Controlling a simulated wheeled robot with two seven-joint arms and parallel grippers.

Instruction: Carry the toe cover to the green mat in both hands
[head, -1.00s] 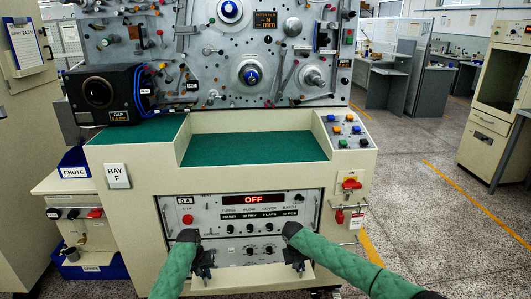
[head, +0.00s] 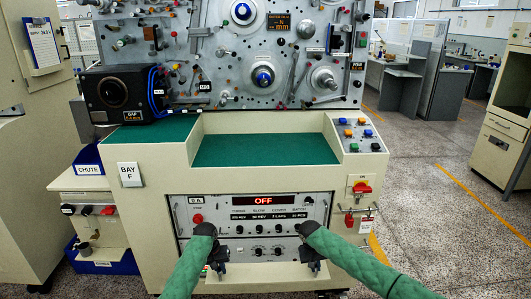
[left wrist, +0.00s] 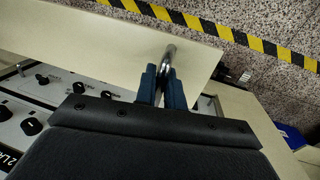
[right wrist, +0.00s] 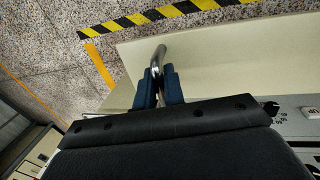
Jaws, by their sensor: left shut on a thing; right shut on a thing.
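The toe cover (head: 266,279) is a cream panel low at the front of the machine, below the control panel, partly hidden by my grippers. In the left wrist view its flat face (left wrist: 90,38) and a metal handle (left wrist: 169,52) show. My left gripper (head: 218,268) is shut on that handle. In the right wrist view the cover (right wrist: 225,48) has another metal handle (right wrist: 159,54), and my right gripper (head: 313,266) is shut on it. The green mat (head: 265,150) lies bare in the recess of the machine's worktop, above the control panel.
The control panel (head: 262,216) with its OFF display is between the grippers and the mat. A red switch (head: 362,188) sticks out on the right. A blue chute bin (head: 89,158) stands left. Yellow-black tape (left wrist: 230,35) marks the floor. The floor at right is clear.

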